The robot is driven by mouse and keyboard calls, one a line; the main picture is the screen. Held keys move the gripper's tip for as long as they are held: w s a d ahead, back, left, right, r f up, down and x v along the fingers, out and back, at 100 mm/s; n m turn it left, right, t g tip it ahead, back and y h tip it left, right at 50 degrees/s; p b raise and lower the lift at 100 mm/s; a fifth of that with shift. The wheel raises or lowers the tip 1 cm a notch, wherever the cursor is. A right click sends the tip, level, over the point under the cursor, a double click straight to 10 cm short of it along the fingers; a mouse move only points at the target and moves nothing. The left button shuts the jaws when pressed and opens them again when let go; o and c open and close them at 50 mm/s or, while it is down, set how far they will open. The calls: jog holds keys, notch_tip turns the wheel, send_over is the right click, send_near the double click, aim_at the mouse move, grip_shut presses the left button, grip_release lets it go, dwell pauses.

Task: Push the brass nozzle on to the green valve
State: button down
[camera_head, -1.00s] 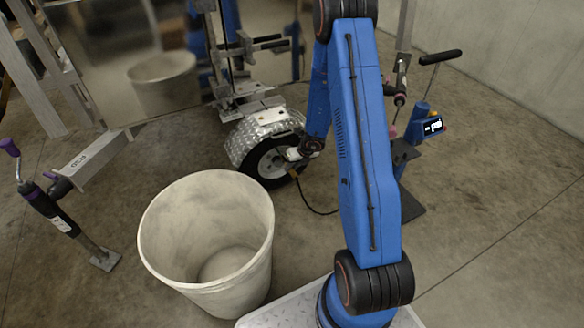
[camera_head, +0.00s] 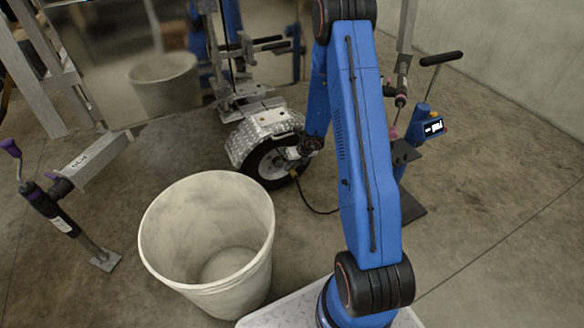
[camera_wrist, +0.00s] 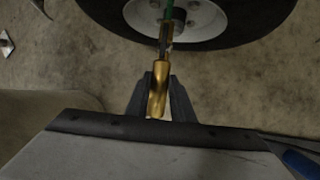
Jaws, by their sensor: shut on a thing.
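In the wrist view my gripper (camera_wrist: 158,98) is shut on the brass nozzle (camera_wrist: 159,82), which points up the picture toward the wheel. The green valve (camera_wrist: 168,12) shows at the top, in front of the pale wheel rim (camera_wrist: 200,18). The nozzle's tip lies in line with the valve; I cannot tell whether it is over the valve's end or just short of it. In the head view my gripper (camera_head: 293,160) is small beside the trailer wheel (camera_head: 262,162), and the valve is hidden there.
A large pale bin (camera_head: 207,240) stands on the floor left of my arm. A silver fender (camera_head: 262,128) covers the wheel's top. A black hose (camera_head: 312,207) hangs below the gripper. A blue pump with a display (camera_head: 433,127) stands to the right.

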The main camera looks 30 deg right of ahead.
jog(key=shift+w, duration=0.95)
jog(key=c, duration=1.5)
grip_release()
jog(key=shift+o, duration=0.2)
jog(key=shift+r, duration=0.1)
jog(key=v, duration=1.7)
jog(key=shift+s, duration=0.2)
